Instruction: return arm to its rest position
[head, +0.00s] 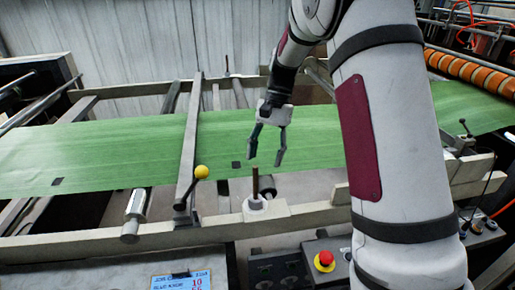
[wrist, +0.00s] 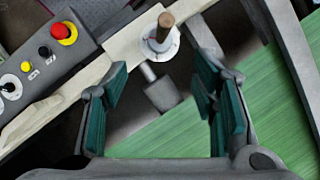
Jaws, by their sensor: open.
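My gripper (head: 267,146) is open and empty, pointing down in the head view, with its fingers in front of the green sheet (head: 90,155). Just below the fingertips a short brown peg (head: 255,182) stands upright in a pale round base on the near rail. The fingers are apart from the peg. In the wrist view my gripper (wrist: 160,105) shows its two dark green finger pads spread wide with nothing between them touching. The peg (wrist: 165,22) shows beyond the fingertips there. My arm covers part of the right side of the head view.
A lever with a yellow knob (head: 201,172) stands left of the peg. A control box with a red button (head: 324,261) is at the front, also in the wrist view (wrist: 64,33). Orange-banded rollers (head: 475,72) lie at the right. A blue label (head: 182,281) is at the front.

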